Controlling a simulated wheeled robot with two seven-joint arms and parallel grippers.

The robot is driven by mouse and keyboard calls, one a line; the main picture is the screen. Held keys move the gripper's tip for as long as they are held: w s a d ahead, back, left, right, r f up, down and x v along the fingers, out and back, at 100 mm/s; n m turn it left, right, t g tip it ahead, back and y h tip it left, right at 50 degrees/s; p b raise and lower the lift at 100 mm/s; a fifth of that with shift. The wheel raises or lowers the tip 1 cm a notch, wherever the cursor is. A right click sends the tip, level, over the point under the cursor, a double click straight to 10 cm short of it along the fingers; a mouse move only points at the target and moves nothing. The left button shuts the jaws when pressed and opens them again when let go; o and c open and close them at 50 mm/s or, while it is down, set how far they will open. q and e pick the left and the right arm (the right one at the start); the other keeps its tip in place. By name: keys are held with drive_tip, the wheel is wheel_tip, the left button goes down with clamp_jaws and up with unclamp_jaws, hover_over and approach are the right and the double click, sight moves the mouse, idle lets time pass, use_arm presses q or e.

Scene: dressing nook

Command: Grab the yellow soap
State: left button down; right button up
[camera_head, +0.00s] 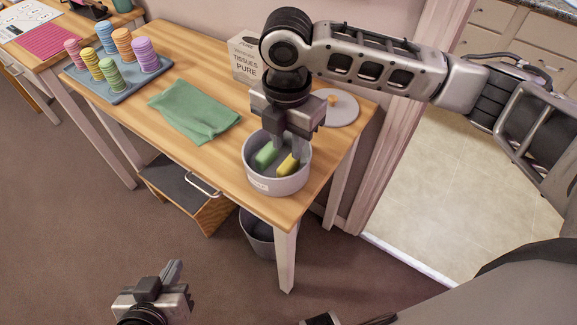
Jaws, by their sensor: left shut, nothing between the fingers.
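The yellow soap (287,166) lies in a round grey bowl (277,184) near the table's right front corner. A green soap (265,155) lies to its left in the same bowl. My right gripper (289,151) points down into the bowl from above, its fingers apart. One finger is close to the yellow soap and the other is near the gap between the soaps; contact is hard to tell. My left gripper (174,270) is low at the bottom left, away from the table, shut and empty.

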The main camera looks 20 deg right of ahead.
sight(287, 163)
drive_tip(key=shift+w+f, duration=0.15)
drive_tip(key=shift+f, duration=2.8)
clamp_jaws()
